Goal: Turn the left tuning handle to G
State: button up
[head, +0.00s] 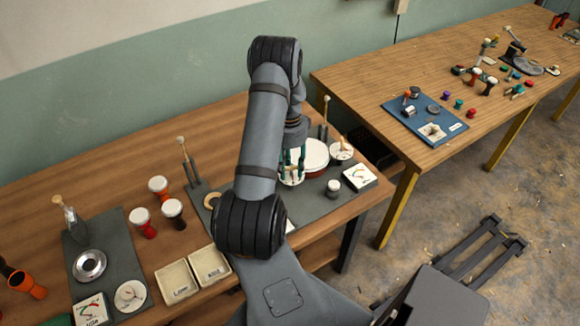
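My gripper (292,165), with teal fingers, points down over a white round dial plate (291,181) on the middle dark mat (320,207). This is the left of two dial plates beside a large white-topped red drum (315,153). The fingers hide most of its handle, and I cannot tell whether they touch or grip it. The right dial plate (342,151) has a small handle on it. A white meter with a coloured scale (360,178) lies at the mat's right end. The letters and the needle are too small to read.
A small white-topped drum (333,188) stands near the meter. Upright posts (186,155) stand on the mat. Goblet drums (158,187) and two cream bins (177,281) are at left. A second table (370,80) is at right.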

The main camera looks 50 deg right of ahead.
jog(key=shift+f, duration=0.35)
jog(key=shift+c, duration=0.3)
jog(key=c, duration=0.8)
grip_shut()
